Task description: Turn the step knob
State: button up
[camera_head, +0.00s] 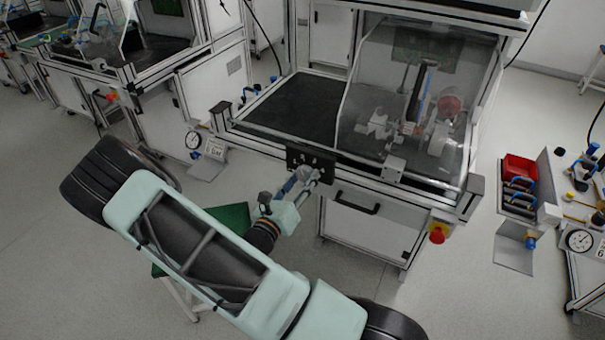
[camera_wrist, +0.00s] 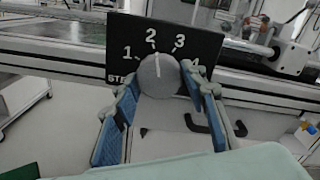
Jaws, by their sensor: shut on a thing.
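The step knob (camera_wrist: 160,76) is a round grey dial with a white pointer line. It sits on a black panel (camera_wrist: 203,45) with white numbers 1 to 4 and partly covered lettering. The pointer line points up, closest to the 2. My gripper (camera_wrist: 160,84) has one finger on each side of the knob and is shut on it. In the head view, my gripper (camera_head: 312,178) reaches the black panel (camera_head: 297,155) on the front of the test bench, and the knob is too small to make out there.
The test bench (camera_head: 270,133) has a clear guard over its right half. A black drawer handle (camera_head: 357,202) and a red emergency button (camera_head: 437,234) are below the panel.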

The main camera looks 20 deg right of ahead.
jog(key=shift+n+p, duration=0.35)
jog(key=shift+n, duration=0.25)
jog(key=o, duration=1.2)
jog(key=shift+c, duration=0.2)
jog(key=shift+a, duration=0.1)
jog(key=v, duration=1.2)
